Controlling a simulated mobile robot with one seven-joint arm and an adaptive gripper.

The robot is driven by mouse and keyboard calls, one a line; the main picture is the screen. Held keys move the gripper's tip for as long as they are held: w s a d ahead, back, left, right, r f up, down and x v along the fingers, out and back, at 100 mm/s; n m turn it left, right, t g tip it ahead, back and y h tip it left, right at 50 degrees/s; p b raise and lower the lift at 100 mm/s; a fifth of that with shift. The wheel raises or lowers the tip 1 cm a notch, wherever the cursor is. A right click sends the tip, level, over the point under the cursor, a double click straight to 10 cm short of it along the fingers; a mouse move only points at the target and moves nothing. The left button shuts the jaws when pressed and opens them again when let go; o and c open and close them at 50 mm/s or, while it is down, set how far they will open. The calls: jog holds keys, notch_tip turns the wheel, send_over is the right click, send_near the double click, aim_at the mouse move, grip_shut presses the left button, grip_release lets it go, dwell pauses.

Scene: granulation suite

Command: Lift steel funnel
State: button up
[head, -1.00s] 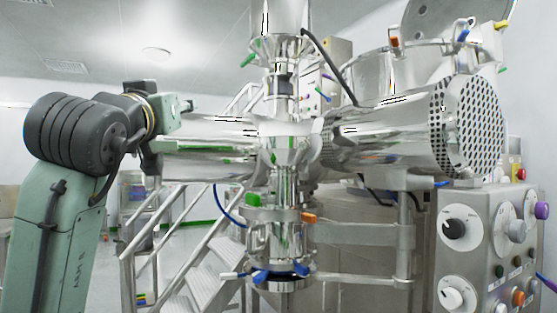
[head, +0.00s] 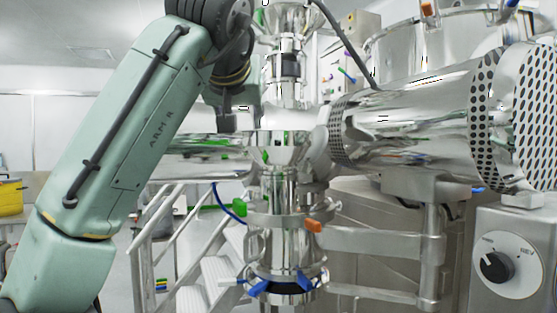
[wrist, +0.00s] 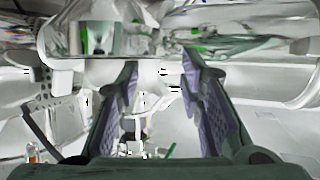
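A shiny steel cone, which looks like the steel funnel (head: 278,148), sits upright on the vertical steel column in the middle of the head view. My gripper (head: 226,112) is at the upper left of this cone, pointing down; whether it touches the cone cannot be told. In the wrist view, my gripper's two purple-padded fingers (wrist: 160,85) stand apart with nothing visibly clamped between them. A polished steel surface (wrist: 140,42) lies beyond the fingertips; reflections make it hard to tell which part it is.
A second flared steel piece (head: 287,18) is above the cone. A large perforated cylinder (head: 415,120) is on the right, above a control panel (head: 515,260). Clamps with blue handles (head: 270,282) ring the lower column. Stairs (head: 200,285) stand at lower left.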

aim_at(248, 148)
jog(key=p+x, duration=0.2)
jog(key=x, duration=0.5)
jog(key=shift+w+f, duration=0.1)
jog(key=shift+w, duration=0.25)
grip_shut()
dwell(0.7)
